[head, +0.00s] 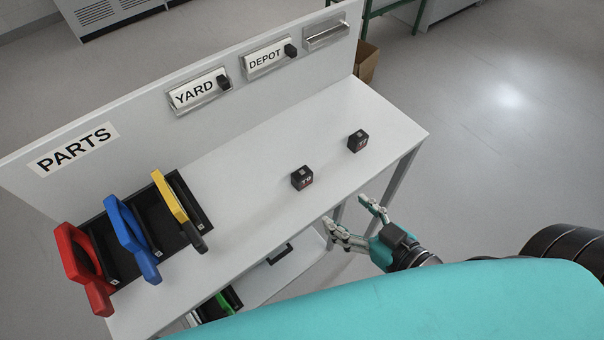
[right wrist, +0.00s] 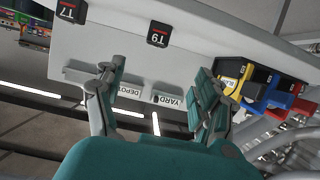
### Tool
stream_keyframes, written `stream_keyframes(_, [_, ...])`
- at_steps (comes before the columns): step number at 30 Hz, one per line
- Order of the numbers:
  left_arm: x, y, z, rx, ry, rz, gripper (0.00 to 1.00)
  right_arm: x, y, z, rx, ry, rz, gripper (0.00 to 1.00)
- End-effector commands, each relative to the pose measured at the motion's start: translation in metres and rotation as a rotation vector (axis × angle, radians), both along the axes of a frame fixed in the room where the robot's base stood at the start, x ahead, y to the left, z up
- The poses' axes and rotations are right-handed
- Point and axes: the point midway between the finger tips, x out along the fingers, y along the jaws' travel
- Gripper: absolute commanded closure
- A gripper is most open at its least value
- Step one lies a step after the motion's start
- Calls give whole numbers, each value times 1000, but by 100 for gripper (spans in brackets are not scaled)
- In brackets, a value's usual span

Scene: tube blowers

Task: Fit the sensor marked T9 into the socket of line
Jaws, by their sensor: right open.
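The sensor marked T9 (head: 302,177) is a small black cube with a white-and-red label, standing on the white bench near its front edge. It also shows in the right wrist view (right wrist: 158,34). A similar black cube, T7 (head: 358,140), stands farther right; it is in the right wrist view too (right wrist: 72,10). My right gripper (head: 346,211) is open and empty, off the bench's front edge and apart from both cubes. Wall plates read YARD (head: 193,93) and DEPOT (head: 265,59), each with a black block at its right end. No plate reads LINE.
An empty plate holder (head: 326,35) is at the back panel's right end. Red (head: 77,252), blue (head: 131,235) and yellow (head: 170,195) tools stand in a black rack (head: 202,199) under the PARTS sign (head: 75,149). The bench middle is clear. A lower shelf (head: 285,275) lies beneath.

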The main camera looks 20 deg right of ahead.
Motion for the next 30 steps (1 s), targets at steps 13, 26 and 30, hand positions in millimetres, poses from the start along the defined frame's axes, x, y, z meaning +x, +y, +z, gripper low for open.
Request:
stream_keyframes(13, [15,-2,16,-3,-24,1,60,71,25,-22,4,-7,0,29])
stream_keyframes(26, [13,-5,22,-7,-21,1,60,113,39,-42,3,-4,1,29])
stream_keyframes(30, [11,-5,28,-6,-18,2,60,131,42,-52,2,-5,0,29])
